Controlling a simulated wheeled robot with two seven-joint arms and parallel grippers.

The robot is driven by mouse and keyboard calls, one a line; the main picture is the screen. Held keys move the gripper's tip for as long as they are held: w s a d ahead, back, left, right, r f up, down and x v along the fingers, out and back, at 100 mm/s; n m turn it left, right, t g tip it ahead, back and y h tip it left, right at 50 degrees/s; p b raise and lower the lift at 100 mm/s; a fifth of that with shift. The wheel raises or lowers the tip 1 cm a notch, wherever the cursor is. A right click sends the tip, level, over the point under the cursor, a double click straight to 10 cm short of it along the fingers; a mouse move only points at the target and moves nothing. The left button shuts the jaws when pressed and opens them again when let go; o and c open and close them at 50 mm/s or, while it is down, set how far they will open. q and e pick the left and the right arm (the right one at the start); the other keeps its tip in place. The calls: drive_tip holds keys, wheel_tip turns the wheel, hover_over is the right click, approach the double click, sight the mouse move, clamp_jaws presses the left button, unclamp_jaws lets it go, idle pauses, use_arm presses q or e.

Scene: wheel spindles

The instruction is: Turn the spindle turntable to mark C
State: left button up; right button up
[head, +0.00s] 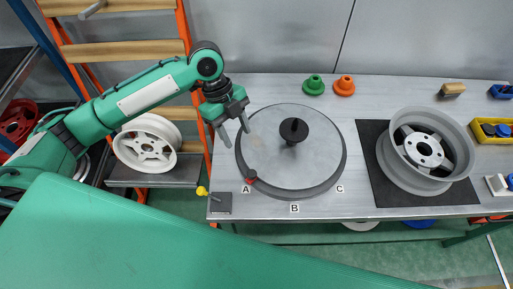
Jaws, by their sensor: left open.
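The spindle turntable (265,165) is a grey disc with a dark rim on the workbench. A black spindle knob (293,131) stands up near its middle. A red pointer (251,176) on the rim is at the label A (247,189). The label B (294,208) is at the front and the label C (340,188) is at the front right. My left gripper (235,136) is open and empty, its fingers pointing down at the turntable's left rim. I cannot tell whether they touch it. My right gripper is not in view.
A grey wheel rim (462,143) lies on a black mat (383,195) at the right. A green cone (314,85) and an orange cone (344,86) stand behind the turntable. A yellow bin (488,139) is at the far right.

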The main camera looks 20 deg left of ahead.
use_arm(q)
drive_tip(key=p, duration=0.1)
approach(251, 172)
drive_tip(key=p+x, duration=0.1)
drive_tip(key=x, duration=0.6)
drive_tip(key=shift+s+d+f, duration=0.15)
drive_tip(key=shift+d+f, duration=0.1)
drive_tip(key=shift+f, duration=0.3)
drive_tip(key=shift+s, duration=0.1)
drive_tip(key=c, duration=0.7)
clamp_jaws()
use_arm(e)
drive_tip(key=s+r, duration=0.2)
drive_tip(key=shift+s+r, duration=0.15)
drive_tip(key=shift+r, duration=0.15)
